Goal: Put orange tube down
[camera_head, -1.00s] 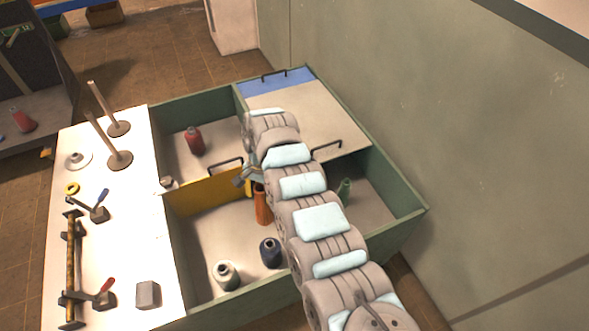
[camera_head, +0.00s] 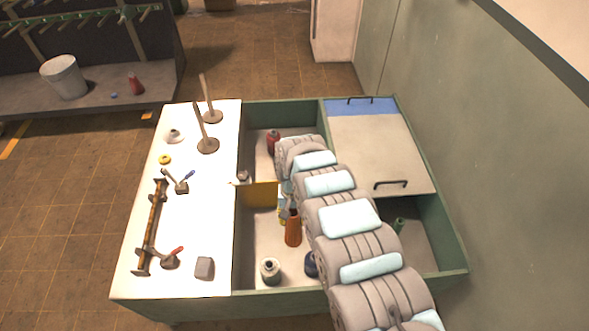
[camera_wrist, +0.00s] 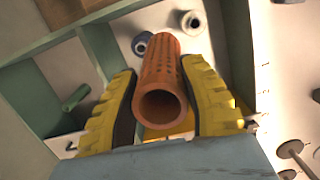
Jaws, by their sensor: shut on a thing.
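The orange tube (camera_head: 293,228) stands about upright in the green-walled bin (camera_head: 252,240), in the front compartment. In the wrist view the tube (camera_wrist: 163,75) lies between the two yellow fingers of my gripper (camera_wrist: 162,95), its open end facing the camera. My gripper is shut on it. In the head view my gripper (camera_head: 287,203) is at the tube's top and partly hidden by my arm. I cannot tell whether the tube's lower end touches the bin floor.
A white bottle (camera_head: 270,270) and a dark blue bottle (camera_head: 311,264) stand near the tube. A yellow divider (camera_head: 260,195) is behind it. A red bottle (camera_head: 273,142) is in the rear compartment and a green one (camera_head: 398,226) at right. The white table (camera_head: 200,235) holds stands and tools.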

